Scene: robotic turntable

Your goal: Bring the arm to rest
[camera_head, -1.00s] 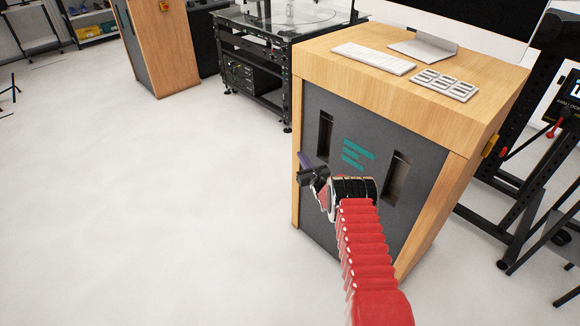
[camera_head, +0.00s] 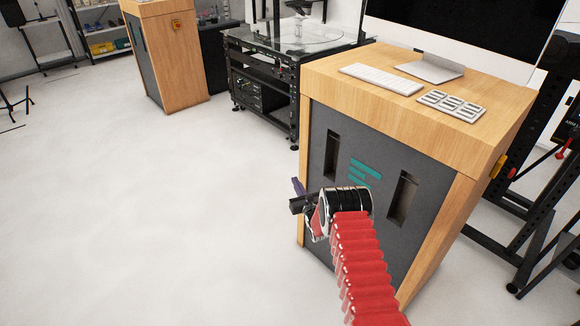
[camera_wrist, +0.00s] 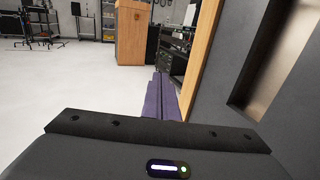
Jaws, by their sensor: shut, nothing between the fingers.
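My arm, in a red ribbed sleeve (camera_head: 362,268), reaches forward from the bottom of the head view. My gripper (camera_head: 297,187) is at its end, in front of the dark front panel of the wooden cabinet (camera_head: 424,108), near its left edge. In the wrist view, the purple fingers of my gripper (camera_wrist: 160,88) are together with nothing between them. They point past the cabinet's wooden edge (camera_wrist: 200,55). I cannot tell the exact gap between my gripper and the cabinet.
A keyboard (camera_head: 381,78) and a grey key pad (camera_head: 452,105) lie on the cabinet. A black-framed turntable rig (camera_head: 265,85) stands behind, with another wooden cabinet (camera_head: 178,60) farther left. A black frame (camera_head: 510,215) stands at the right. The pale floor at the left (camera_head: 120,200) is clear.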

